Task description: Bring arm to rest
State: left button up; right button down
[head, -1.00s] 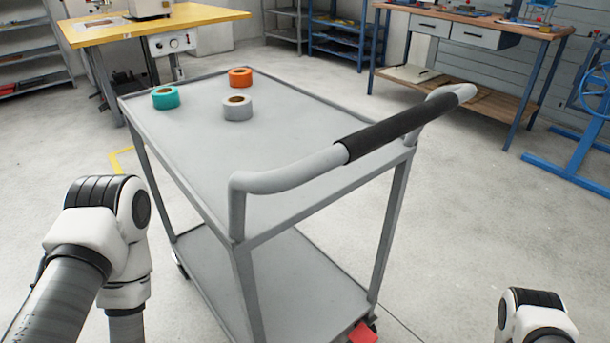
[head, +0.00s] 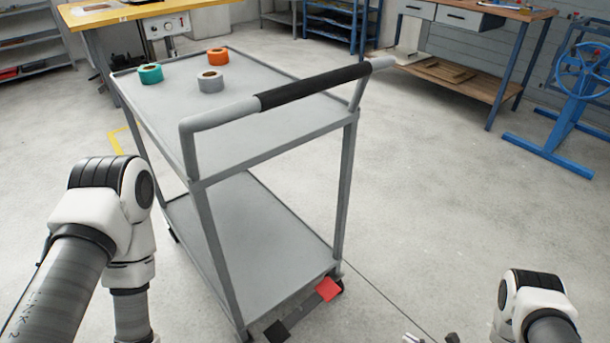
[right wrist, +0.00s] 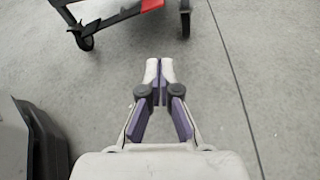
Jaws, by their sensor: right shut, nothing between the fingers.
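My right gripper (head: 428,338) just shows at the bottom edge of the head view, beside my right arm. In the right wrist view my right gripper (right wrist: 159,68) is shut, fingertips together, with nothing between them. It points over bare concrete floor, apart from the cart. My left arm comes in at the lower left of the head view; its gripper is out of frame.
A grey two-shelf cart (head: 262,142) stands ahead, with teal (head: 150,74), orange (head: 218,57) and grey (head: 210,82) tape rolls on top. It has a red pedal (head: 328,289). A yellow table (head: 120,14), workbench (head: 470,88) and blue stand (head: 548,155) are behind.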

jog(key=w+a+r+n+g+y+b, duration=0.1)
jog(key=w+a+r+n+y+b, duration=0.2)
jog(key=w+a, duration=0.4)
jog(key=s+a+n+g+b, duration=0.25)
jog(key=s+a+g, duration=0.3)
jog(key=s, duration=0.35)
jog(key=s+a+n+g+b, duration=0.2)
jog(key=s+a+n+g, duration=0.3)
jog(key=s, duration=0.3)
jog(key=s+d+f+n+g+h+b, duration=0.15)
jog(key=s+d+n+g+h, duration=0.45)
jog(key=s+d+n+h, duration=0.9)
jog(key=w+a+n+t+y, duration=0.2)
jog(key=w+n+t+y, duration=0.1)
jog(key=w+t, duration=0.3)
notch_tip(320, 180, up, 37)
jog(key=p, duration=3.7)
jog(key=shift+s+d+t, duration=0.15)
jog(key=shift+s+t, duration=0.05)
jog(key=shift+t, duration=0.15)
